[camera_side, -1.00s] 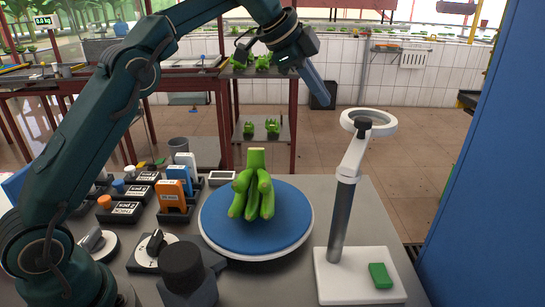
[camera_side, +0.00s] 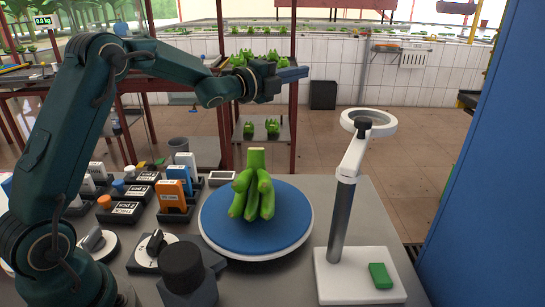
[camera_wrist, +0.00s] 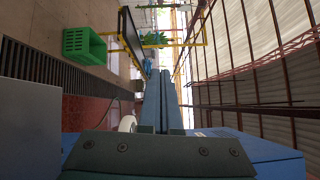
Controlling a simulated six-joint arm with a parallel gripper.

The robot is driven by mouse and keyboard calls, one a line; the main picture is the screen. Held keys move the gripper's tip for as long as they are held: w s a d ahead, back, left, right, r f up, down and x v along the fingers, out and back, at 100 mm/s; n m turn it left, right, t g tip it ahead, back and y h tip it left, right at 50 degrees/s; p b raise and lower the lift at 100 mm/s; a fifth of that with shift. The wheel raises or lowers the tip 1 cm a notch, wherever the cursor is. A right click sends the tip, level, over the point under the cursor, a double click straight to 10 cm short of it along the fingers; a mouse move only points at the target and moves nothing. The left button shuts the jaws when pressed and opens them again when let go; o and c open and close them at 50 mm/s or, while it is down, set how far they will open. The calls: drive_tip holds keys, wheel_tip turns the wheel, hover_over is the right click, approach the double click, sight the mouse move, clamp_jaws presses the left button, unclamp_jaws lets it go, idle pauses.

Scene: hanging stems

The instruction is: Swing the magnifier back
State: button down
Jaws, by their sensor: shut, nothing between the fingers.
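The magnifier (camera_side: 391,121) has a white ring head on a white arm at the top of a grey post. The post rises from a white base (camera_side: 335,284) at the table's right side. Its ring stands to the right of the blue turntable, not over it. My gripper (camera_side: 307,73) is shut and empty. It is up in the air, above and left of the magnifier ring, pointing right and apart from it. In the wrist view my shut fingers (camera_wrist: 166,80) point away, and a small pale curved piece shows beside them at the left.
A bunch of green bananas (camera_side: 255,195) sits on the blue round turntable (camera_side: 222,231). A green block (camera_side: 380,275) lies on the magnifier's base. Labelled holders (camera_side: 172,196) and dials fill the table's left. A blue wall (camera_side: 490,190) bounds the right.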

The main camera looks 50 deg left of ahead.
sight(351, 124)
drive_tip(key=s+d+f+m+g+h, duration=0.2)
drive_tip(key=s+f+h, duration=0.15)
drive_tip(key=s, duration=0.45)
drive_tip(key=s+d+f+m+g+h, duration=0.1)
drive_tip(key=s+d+f+m+h, duration=0.15)
drive_tip(key=s+h, duration=0.4)
drive_tip(key=shift+y, duration=0.8)
drive_tip(key=x, duration=0.8)
drive_tip(key=d+f+x, duration=0.1)
drive_tip(key=x, duration=0.3)
drive_tip(key=shift+d, duration=0.1)
drive_tip(key=w+d, duration=0.1)
drive_tip(key=d, duration=0.1)
drive_tip(key=w+d, duration=0.2)
drive_tip(key=shift+w+d, duration=0.2)
drive_tip(key=shift+d, duration=0.1)
drive_tip(key=shift+a, duration=0.1)
